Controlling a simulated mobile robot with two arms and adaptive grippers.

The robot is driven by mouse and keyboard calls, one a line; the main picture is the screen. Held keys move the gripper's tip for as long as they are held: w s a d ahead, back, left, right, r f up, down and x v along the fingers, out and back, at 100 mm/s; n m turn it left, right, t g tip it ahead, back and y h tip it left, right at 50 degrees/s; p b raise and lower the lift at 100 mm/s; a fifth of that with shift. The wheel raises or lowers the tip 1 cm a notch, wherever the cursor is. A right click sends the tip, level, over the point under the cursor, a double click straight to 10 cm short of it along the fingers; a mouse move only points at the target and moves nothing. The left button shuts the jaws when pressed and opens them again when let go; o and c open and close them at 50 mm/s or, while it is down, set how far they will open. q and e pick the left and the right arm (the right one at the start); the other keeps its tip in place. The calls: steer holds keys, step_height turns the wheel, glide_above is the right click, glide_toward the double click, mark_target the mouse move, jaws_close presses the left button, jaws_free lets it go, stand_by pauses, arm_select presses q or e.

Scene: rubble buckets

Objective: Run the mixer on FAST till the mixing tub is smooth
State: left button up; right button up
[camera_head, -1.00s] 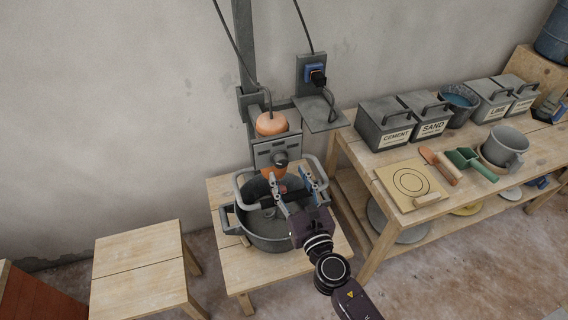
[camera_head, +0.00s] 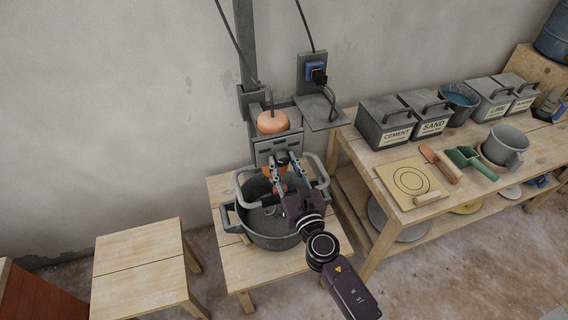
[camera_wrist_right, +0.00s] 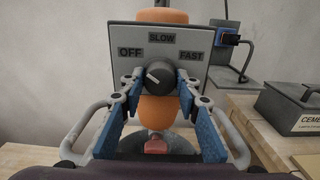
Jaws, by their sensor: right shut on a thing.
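The mixer (camera_head: 279,145) is an orange and grey machine on an upright post, with its panel facing me. In the right wrist view its panel (camera_wrist_right: 122,71) reads OFF at left, SLOW on top and FAST at right. The round black knob (camera_wrist_right: 160,76) has a pale mark pointing left, toward OFF. My right gripper (camera_head: 282,161) is shut on the knob, with its blue fingers on either side. The grey mixing tub (camera_head: 230,218) stands below the mixer on a wooden stand; my gripper hides part of it, and I cannot tell how its contents look. My left gripper is out of view.
A socket with a plug (camera_head: 317,74) is on the post's right. The workbench (camera_head: 365,165) at right holds cement, sand and lime boxes. An empty stool (camera_head: 140,265) stands at left.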

steer(key=shift+c, duration=0.3)
steer(key=shift+m, duration=0.4)
steer(key=m+b, duration=0.1)
steer(key=m, duration=0.3)
steer(key=m+b, duration=0.1)
steer(key=m, duration=0.5)
steer(key=shift+b, duration=0.35)
steer(key=m, duration=0.5)
steer(key=shift+m, duration=0.4)
steer(key=m, duration=0.5)
steer(key=shift+m, duration=0.3)
